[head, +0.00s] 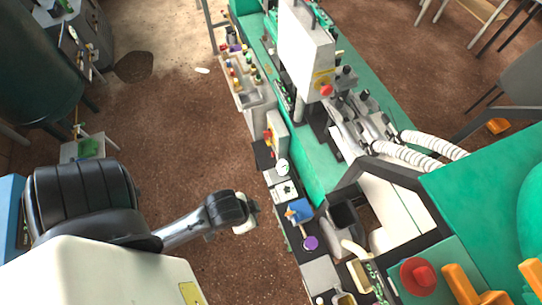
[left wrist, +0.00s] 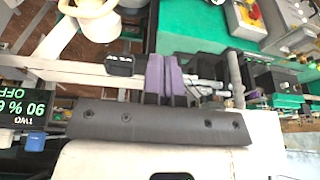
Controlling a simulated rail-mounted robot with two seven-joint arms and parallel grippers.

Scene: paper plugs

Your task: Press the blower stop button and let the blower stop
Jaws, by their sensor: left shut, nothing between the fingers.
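My left gripper (head: 252,213) is at the end of the arm coming in from the left, over the brown floor just left of the bench row. Its purple fingers (left wrist: 164,78) are shut and empty in the left wrist view. Candidate red buttons show: one on a grey box with yellow (head: 268,134), one low on the white cabinet (head: 325,90), and a large red knob (head: 418,277). A red button on yellow also shows in the left wrist view (left wrist: 253,12). I cannot tell which is the blower stop button. The gripper appears apart from all of them. My right gripper is out of view.
A panel with several coloured buttons (head: 240,72) stands farther back. White corrugated hoses (head: 405,155) run to the green machine (head: 480,180) at right. The floor left of the bench is mostly clear.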

